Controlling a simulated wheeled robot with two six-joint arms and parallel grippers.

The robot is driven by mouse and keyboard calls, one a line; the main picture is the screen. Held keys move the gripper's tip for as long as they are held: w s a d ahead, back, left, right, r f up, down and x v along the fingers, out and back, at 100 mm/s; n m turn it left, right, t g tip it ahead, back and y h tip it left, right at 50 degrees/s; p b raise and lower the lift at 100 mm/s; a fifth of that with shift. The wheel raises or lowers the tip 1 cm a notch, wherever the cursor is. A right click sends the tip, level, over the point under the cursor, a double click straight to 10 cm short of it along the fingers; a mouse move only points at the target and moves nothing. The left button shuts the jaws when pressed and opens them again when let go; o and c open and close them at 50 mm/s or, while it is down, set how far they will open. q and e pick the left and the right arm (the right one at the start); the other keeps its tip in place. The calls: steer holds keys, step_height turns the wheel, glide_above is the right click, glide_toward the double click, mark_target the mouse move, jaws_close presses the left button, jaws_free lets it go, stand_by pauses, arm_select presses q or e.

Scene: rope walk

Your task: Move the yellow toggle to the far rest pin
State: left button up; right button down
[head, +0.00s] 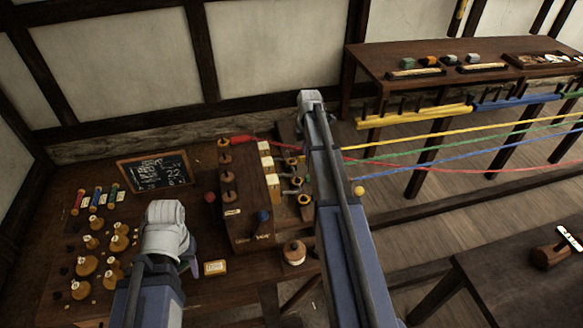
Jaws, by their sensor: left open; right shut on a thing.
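The yellow rope (440,134) runs from the right and passes out of sight behind my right arm; the yellow toggle itself is not clearly visible. My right gripper (311,100) is raised beyond the far right part of the wooden box (250,190). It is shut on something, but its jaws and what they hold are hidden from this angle. A red toggle (242,139) lies at the far end of the box, with the red rope leading right. Several round wooden pins (227,177) line the box's left side. My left gripper (190,262) is open and low over the bench, left of the box.
A chalkboard (154,171) stands on the bench behind the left gripper. Several wooden pegs and coloured spools (96,200) fill the bench's left side. Green (420,151) and blue (440,160) ropes stretch right. A rack with a yellow bar (413,116) stands at the back right.

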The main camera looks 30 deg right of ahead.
steer(key=shift+f, duration=0.4)
steer(key=shift+f+b, duration=0.1)
steer(key=shift+b, duration=0.25)
steer(key=c, duration=0.5)
jaws_free()
steer(key=shift+c, duration=0.2)
step_height(320, 180, up, 8)
steer(key=p, duration=0.8)
steer(key=shift+s, duration=0.1)
stand_by(0.5)
